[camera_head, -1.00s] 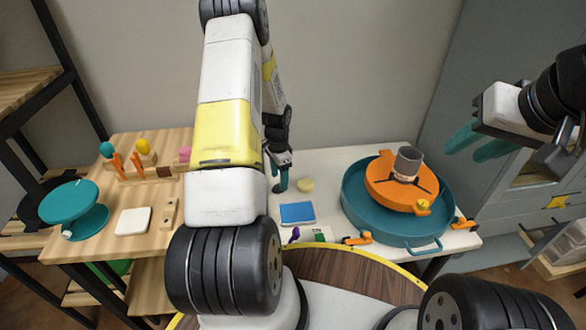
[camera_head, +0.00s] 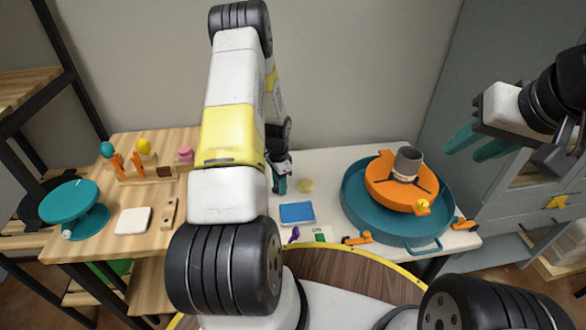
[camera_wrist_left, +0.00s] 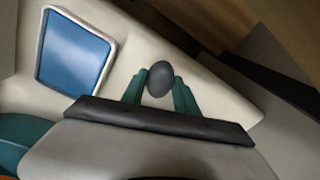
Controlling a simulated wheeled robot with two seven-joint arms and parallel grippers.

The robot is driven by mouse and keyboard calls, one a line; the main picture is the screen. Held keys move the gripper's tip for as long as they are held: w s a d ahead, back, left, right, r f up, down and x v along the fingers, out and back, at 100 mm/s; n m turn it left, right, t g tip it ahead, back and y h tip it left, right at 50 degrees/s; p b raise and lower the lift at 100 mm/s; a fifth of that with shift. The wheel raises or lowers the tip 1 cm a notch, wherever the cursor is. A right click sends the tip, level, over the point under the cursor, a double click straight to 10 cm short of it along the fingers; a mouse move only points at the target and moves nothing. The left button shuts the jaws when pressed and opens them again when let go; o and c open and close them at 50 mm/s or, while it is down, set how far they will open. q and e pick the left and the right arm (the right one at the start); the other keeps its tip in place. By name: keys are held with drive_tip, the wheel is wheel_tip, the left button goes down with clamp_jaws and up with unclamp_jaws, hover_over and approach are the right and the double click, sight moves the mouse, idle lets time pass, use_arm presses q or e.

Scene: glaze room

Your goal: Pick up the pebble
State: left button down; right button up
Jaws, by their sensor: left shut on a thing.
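The pebble (camera_wrist_left: 160,78) is a dark grey, smooth oval in the left wrist view. It sits between the two teal fingertips of my left gripper (camera_wrist_left: 159,85), which is shut on it. I cannot tell whether the pebble touches the white table below. In the head view my left gripper (camera_head: 279,182) is low at the table's left part, partly behind my own arm, and the pebble cannot be made out there. My right gripper (camera_head: 478,146) is raised at the right, its teal fingers apart and empty.
A blue tray (camera_head: 297,213) and a pale yellow round piece (camera_head: 305,186) lie near the left gripper. A large teal basin (camera_head: 353,209) holds an orange wheel (camera_head: 378,185) with a grey cup (camera_head: 408,160). A wooden table (camera_head: 100,241) with tools stands left.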

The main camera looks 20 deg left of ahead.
use_arm(q)
drive_tip(key=shift+r, duration=0.1)
drive_tip(key=shift+r, duration=0.65)
wheel_tip(320, 180, up, 2)
drive_tip(key=shift+r, duration=0.15)
drive_tip(key=s+d, duration=0.7)
drive_tip(key=s+d+r, duration=0.1)
drive_tip(key=s+d, duration=0.3)
drive_tip(key=shift+s+d+r, duration=0.1)
drive_tip(key=shift+s+d, duration=0.05)
drive_tip(key=shift+s, duration=0.05)
drive_tip(key=c, duration=1.6)
unclamp_jaws()
drive_tip(key=c, duration=0.5)
